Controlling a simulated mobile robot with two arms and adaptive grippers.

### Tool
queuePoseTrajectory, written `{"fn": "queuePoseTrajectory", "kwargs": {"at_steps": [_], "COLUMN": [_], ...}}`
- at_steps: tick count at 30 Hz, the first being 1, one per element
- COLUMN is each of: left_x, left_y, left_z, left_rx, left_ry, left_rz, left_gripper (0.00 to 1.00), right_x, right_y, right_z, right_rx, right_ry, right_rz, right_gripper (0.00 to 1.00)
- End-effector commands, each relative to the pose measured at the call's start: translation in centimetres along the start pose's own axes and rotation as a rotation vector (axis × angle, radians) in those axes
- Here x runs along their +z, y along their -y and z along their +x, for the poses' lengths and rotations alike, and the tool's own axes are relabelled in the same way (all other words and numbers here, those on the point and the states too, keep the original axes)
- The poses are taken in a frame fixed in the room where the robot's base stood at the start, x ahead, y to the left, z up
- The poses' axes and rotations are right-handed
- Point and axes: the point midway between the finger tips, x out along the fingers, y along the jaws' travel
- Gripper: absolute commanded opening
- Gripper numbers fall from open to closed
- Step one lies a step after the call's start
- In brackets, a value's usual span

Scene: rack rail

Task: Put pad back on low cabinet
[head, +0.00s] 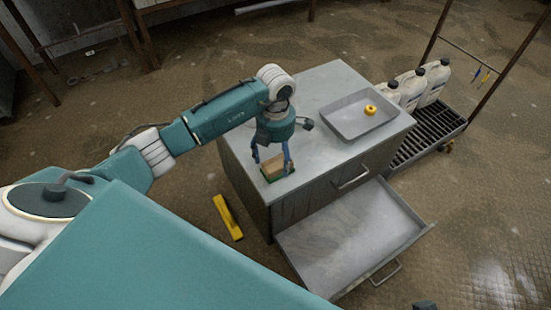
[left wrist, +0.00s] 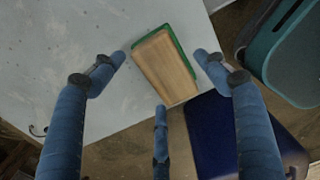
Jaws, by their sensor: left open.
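The pad (head: 273,168), a tan wood-coloured block with a green underside, lies on the grey top of the low cabinet (head: 310,120), close to its front left corner. In the left wrist view the pad (left wrist: 165,68) sits at the cabinet edge, its green side showing along the top and right. My left gripper (head: 272,160) points down over the pad with its blue fingers apart. In the left wrist view the open fingers (left wrist: 160,58) stand on either side of the pad, with gaps visible. My right gripper cannot be made out.
A grey tray (head: 350,122) with a yellow ring (head: 370,110) stands on the cabinet's right side. The cabinet's lower drawer (head: 350,240) is pulled out. A yellow bar-shaped object (head: 228,217) lies on the floor. White jugs (head: 436,80) stand on a grated rack at right.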

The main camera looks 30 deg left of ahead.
Motion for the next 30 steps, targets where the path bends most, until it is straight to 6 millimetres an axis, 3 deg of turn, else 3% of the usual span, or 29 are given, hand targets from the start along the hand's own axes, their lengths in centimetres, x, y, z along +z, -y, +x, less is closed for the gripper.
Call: {"fn": "queuePoseTrajectory", "kwargs": {"at_steps": [9,15,30], "left_x": [0.1,0.0,0.0], "left_y": [-0.2,-0.1,-0.1], "left_z": [-7.1,-10.0,-10.8], "left_rx": [0.004,0.002,0.0], "left_ry": [0.003,0.001,0.001], "left_rz": [0.0,0.0,0.0], "left_gripper": [0.74,0.74,0.74], "right_x": [0.7,1.1,1.3], "right_y": [0.2,0.3,0.4], "right_z": [5.0,6.8,7.5], "right_rx": [-0.005,-0.007,-0.007], "right_ry": [0.037,0.045,0.046], "right_rz": [-0.002,-0.004,-0.004], "right_gripper": [0.31,0.31,0.31]}}
